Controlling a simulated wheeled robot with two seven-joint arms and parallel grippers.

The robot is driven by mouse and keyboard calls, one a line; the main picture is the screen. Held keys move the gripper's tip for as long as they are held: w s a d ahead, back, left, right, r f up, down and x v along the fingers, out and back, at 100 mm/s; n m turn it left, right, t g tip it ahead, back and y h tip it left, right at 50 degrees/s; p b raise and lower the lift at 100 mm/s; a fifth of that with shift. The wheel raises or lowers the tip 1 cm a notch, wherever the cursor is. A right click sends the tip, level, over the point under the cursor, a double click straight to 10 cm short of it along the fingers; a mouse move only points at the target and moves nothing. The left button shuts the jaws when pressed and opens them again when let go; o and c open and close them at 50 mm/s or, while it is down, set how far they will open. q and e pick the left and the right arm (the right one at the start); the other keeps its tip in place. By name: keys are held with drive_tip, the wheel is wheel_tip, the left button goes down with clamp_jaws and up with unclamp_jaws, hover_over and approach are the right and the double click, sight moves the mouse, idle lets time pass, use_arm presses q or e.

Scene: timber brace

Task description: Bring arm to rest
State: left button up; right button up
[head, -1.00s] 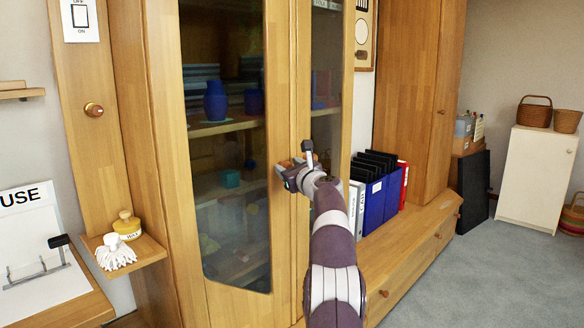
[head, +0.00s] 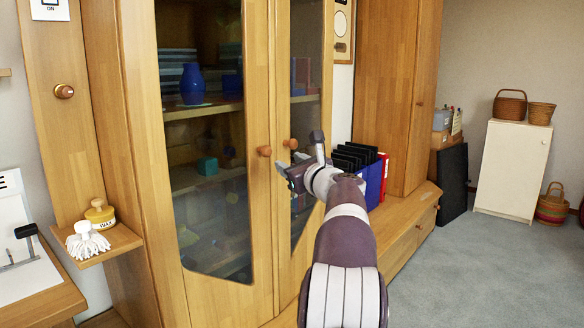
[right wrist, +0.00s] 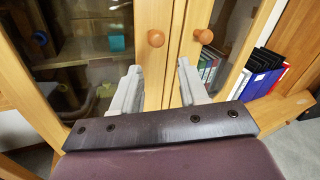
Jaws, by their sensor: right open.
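My right gripper (head: 286,174) is in front of the glass-doored wooden cabinet, near the seam of its two doors. In the right wrist view the two pale fingers of my right gripper (right wrist: 158,85) stand apart with nothing between them. Two round wooden knobs sit beyond the fingertips: the left door knob (right wrist: 156,38) and the right door knob (right wrist: 205,36). In the head view the left knob (head: 264,151) and right knob (head: 291,144) show clear of the gripper. Both doors look shut. My left gripper is not in view.
Binders (head: 372,178) stand on the low wooden bench (head: 400,225) right of the cabinet. A small shelf (head: 118,243) at left holds a wax pot (head: 99,212) and a white brush (head: 87,241). A white cabinet (head: 512,168) stands far right. Grey carpet (head: 470,275) is clear at right.

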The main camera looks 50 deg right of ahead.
idle(0.5)
wheel_tip(320, 180, down, 14)
drive_tip(key=s+a+n+g+y, duration=0.2)
drive_tip(key=n+g, duration=0.3)
drive_tip(key=n, duration=0.3)
drive_tip(key=a+f+n+g+y+p, duration=0.1)
drive_tip(key=a+f+n+g+y, duration=0.25)
drive_tip(key=a+f+n, duration=0.7)
drive_tip(key=s+a+f+n+g+p, duration=0.15)
drive_tip(key=s+a+f+n, duration=0.35)
drive_tip(key=a, duration=0.5)
drive_tip(key=s+a+f+n+g+y, duration=0.1)
drive_tip(key=s+a+f+n+g, duration=0.15)
drive_tip(key=s+a+n, duration=0.4)
drive_tip(key=s+a+f+n+g+p, duration=0.1)
drive_tip(key=s+a+f+n+g, duration=0.25)
drive_tip(key=a+n, duration=0.65)
drive_tip(key=a+r+m+p, duration=0.1)
drive_tip(key=a+r+p, duration=0.1)
drive_tip(key=r+p, duration=1.7)
drive_tip(key=a+r+m+p, duration=0.1)
drive_tip(key=a+r+p, duration=0.2)
drive_tip(key=r+p, duration=1.6)
drive_tip(key=shift+r+t, duration=0.35)
drive_tip(key=shift+t, duration=0.05)
